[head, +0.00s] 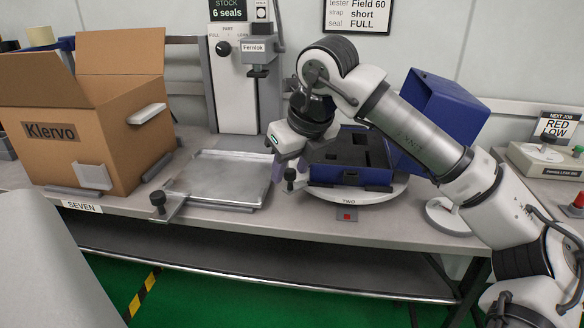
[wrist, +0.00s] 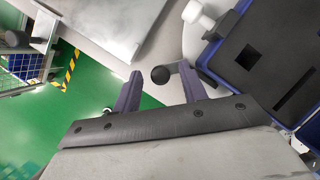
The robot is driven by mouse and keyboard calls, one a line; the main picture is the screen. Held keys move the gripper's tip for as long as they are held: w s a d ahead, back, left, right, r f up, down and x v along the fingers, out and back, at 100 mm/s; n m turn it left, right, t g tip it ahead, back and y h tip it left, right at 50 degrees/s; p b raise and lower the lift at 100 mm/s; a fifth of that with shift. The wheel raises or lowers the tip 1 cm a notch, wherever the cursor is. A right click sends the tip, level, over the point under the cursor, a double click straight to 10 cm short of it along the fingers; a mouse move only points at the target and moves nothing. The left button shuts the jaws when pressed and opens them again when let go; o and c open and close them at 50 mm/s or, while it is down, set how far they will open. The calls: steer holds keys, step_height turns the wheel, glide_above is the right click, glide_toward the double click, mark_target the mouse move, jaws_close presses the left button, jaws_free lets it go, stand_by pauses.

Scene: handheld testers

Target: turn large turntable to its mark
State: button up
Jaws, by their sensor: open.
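The large turntable (head: 385,190) is a white round disc on the bench, and it carries an open blue case (head: 350,176). A black knob (head: 290,176) on a short bracket stands at its left side; the knob also shows in the wrist view (wrist: 160,74). A small red mark (head: 347,216) is on the bench in front of the disc, by the "TWO" label. My gripper (head: 289,170) is open at the knob. In the wrist view its purple fingers (wrist: 160,84) lie either side of the knob, with gaps visible. I cannot tell whether the fingertips reach down to its height.
A metal tray (head: 212,179) with its own black knob (head: 158,199) lies left of the turntable. A cardboard box (head: 95,130) stands further left. A press (head: 235,80) is behind. The case's raised blue lid (head: 440,110) stands at the back right, behind my arm.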

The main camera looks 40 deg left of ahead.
jaws_close()
stand_by(0.3)
steer(key=shift+d, duration=0.1)
